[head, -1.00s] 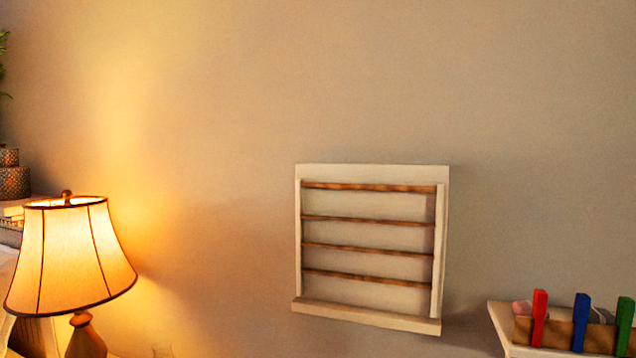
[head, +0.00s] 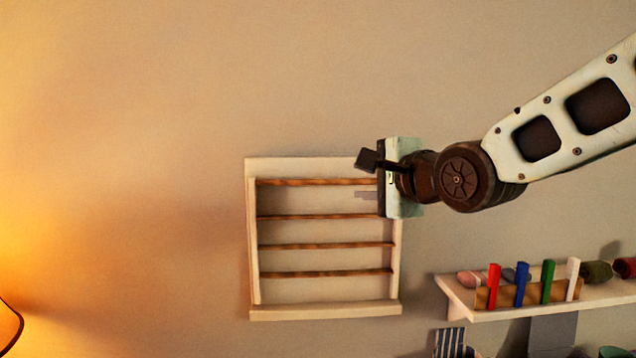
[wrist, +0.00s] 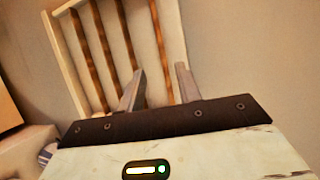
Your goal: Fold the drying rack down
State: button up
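The drying rack (head: 323,165) is a pale frame with several brown wooden bars. It stands upright against the wall, with a ledge along its bottom. My gripper (head: 366,165) is at the rack's upper right corner in the head view, in front of its right side and hiding part of it. In the wrist view the rack (wrist: 64,58) shows tilted at upper left, beyond the fingers. There the two fingers of my gripper (wrist: 160,72) stand apart with nothing between them. I cannot tell whether a finger touches the rack.
A white shelf (head: 460,308) at lower right holds a wooden block with red, blue, green and white pegs (head: 521,284). Dark rolled items (head: 597,271) lie on it. A lamp's edge (head: 8,328) shows at lower left. The wall above and left of the rack is clear.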

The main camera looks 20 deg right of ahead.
aim_at(322, 182)
jog(key=p+x, duration=0.5)
jog(key=x, duration=0.8)
jog(key=shift+w, duration=0.1)
jog(key=shift+p+x, duration=0.5)
jog(key=shift+x, duration=0.25)
jog(key=shift+f, duration=0.1)
grip_shut()
